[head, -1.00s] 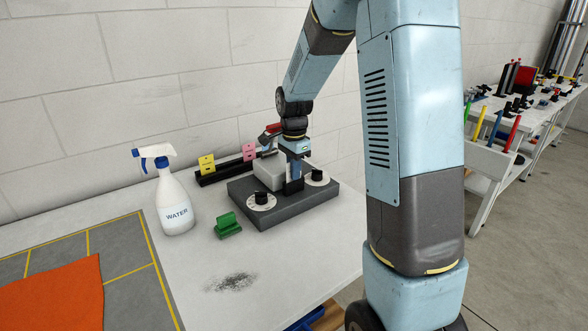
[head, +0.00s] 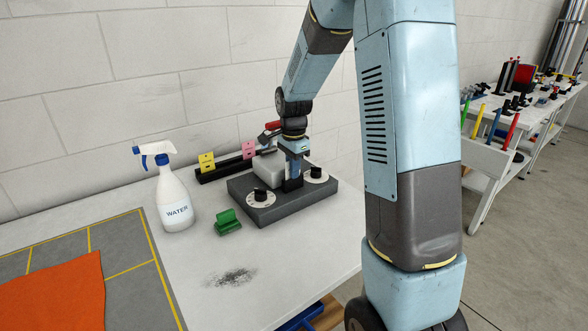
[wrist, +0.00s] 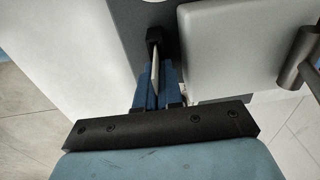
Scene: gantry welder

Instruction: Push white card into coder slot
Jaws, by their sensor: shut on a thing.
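My gripper (head: 292,184) points down over the coder (head: 282,207), a dark grey base with two white dials and a light grey box. In the wrist view, my gripper's blue fingers (wrist: 157,88) are shut on the white card (wrist: 155,74), which shows as a thin pale edge. The card stands upright beside the light grey box (wrist: 220,50). A black slot piece (wrist: 154,37) lies at the card's far end. The card appears to reach it, but I cannot tell how deep it sits. In the head view the card is hidden.
A black rack (head: 218,172) with yellow and pink cards stands behind the coder. A green block (head: 228,222) and a spray bottle (head: 172,200) stand to its left. A metal handle (wrist: 300,62) is near the box. The tabletop in front is clear, apart from a dark smudge.

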